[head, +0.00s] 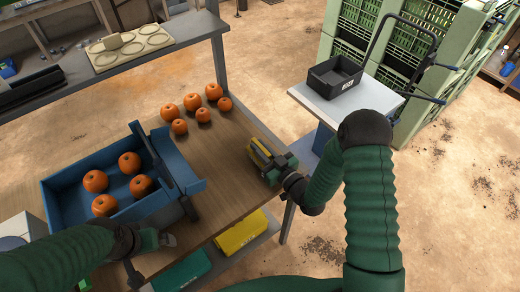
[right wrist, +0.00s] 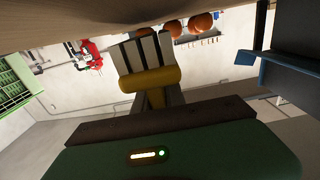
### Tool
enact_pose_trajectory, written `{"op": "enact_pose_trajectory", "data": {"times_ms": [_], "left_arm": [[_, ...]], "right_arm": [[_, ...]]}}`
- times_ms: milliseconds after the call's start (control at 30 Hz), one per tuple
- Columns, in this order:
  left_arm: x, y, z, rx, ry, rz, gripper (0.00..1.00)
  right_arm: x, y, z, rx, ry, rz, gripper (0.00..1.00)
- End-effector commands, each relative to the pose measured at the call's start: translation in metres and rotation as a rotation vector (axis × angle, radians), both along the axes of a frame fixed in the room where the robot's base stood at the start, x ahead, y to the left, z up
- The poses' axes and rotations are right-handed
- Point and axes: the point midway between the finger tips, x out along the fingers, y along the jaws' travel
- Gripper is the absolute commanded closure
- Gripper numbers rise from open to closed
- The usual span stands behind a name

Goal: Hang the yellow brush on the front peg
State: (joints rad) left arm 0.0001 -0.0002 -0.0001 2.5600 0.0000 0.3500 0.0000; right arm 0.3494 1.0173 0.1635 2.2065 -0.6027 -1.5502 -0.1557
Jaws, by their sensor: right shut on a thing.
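The yellow brush (head: 258,150) is in my right gripper (head: 270,162), over the right edge of the wooden table. In the right wrist view the brush (right wrist: 150,80) shows a yellow body with several pale strips, and the gripper (right wrist: 152,101) is shut on it. The front peg cannot be made out in either view. My left gripper (head: 160,241) is low at the left, near the table's front edge beside the blue tray. Its jaw opening is not clear.
A blue tray (head: 70,205) holds several orange fruits; several more (head: 192,103) lie loose on the wooden table (head: 222,150). Yellow (head: 240,232) and green (head: 182,272) boxes sit on a lower shelf. A cart with a black bin (head: 335,77) stands beyond, by green crates (head: 400,50).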

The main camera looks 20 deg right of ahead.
Motion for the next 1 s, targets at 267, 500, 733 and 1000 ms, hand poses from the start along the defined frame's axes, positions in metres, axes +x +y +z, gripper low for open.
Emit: {"op": "enact_pose_trajectory", "data": {"times_ms": [267,500,733,1000], "left_arm": [[0.000,0.000,0.000,0.000,0.000,0.000,0.00],[0.000,0.000,0.000,0.000,0.000,0.000,0.00],[0.000,0.000,0.000,0.000,0.000,0.000,0.00],[0.000,0.000,-0.007,0.000,0.000,0.000,0.00]], "right_arm": [[0.001,0.000,-0.013,-0.002,-0.004,0.000,1.00],[0.000,0.000,-0.013,-0.002,-0.003,0.000,0.63],[0.000,0.000,-0.013,-0.002,-0.004,0.000,0.63],[-0.041,-0.016,-0.016,-0.002,0.000,-0.002,0.63]]}}
